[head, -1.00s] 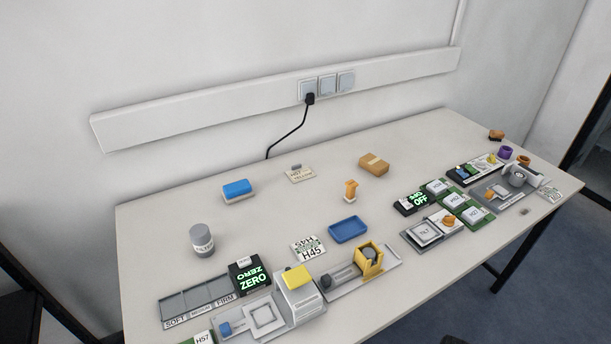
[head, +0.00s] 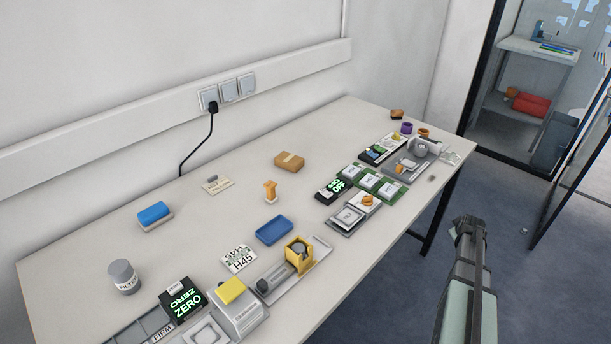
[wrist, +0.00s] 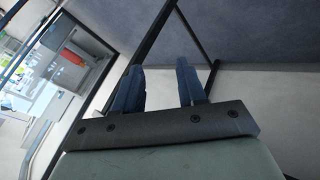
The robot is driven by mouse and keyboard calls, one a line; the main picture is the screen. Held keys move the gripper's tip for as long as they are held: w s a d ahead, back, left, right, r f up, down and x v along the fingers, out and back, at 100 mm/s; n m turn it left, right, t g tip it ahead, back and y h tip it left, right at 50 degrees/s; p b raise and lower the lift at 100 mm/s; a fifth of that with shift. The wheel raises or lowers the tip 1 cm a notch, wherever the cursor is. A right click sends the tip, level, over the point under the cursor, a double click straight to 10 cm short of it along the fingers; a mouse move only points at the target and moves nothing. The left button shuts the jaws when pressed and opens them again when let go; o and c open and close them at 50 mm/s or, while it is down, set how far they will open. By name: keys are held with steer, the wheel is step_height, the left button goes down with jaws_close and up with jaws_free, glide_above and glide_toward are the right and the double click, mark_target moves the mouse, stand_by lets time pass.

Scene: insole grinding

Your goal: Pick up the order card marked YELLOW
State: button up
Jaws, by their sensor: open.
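A small pale card (head: 218,185) lies flat towards the back of the white table, between the blue block and the brown block. Its print looks like H57 with YELLOW below, but is too small to read surely. A small grey piece sits at its top edge. In the head view my arm (head: 470,285) is off the table's right front side, far from the card.
A blue-topped block (head: 154,214), brown block (head: 289,161), orange stamp-like piece (head: 270,192), blue tray (head: 274,230) and H45 card (head: 239,259) surround open table. A grey jar (head: 123,277) stands left. Devices line the front; a cable (head: 196,150) hangs behind.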

steer(key=w+a+r+m+y, duration=0.2)
steer(key=w+a+r, duration=0.15)
steer(key=r, duration=0.55)
steer(key=w+a+r+m+t+y, duration=0.1)
steer(key=w+a+r+m, duration=0.15)
steer(key=w+r, duration=0.45)
steer(key=w+a+r+m+y, duration=0.1)
steer(key=w+a+r+y, duration=0.2)
steer(key=r, duration=0.9)
steer(key=w+a+r+m, duration=0.1)
steer(key=w+a+r, duration=0.25)
steer(key=a, duration=0.55)
steer(key=w+a+m+g+y, duration=0.2)
steer(key=w+a+g, duration=0.15)
steer(key=a, duration=1.25)
steer(key=m+g+h, duration=0.4)
steer(key=m+g, duration=0.1)
glide_above(209, 179)
step_height(209, 179, down, 3)
step_height(209, 179, down, 8)
steer(key=shift+r, duration=0.15)
steer(key=shift+w+a+f, duration=0.15)
steer(key=shift+f, duration=2.55)
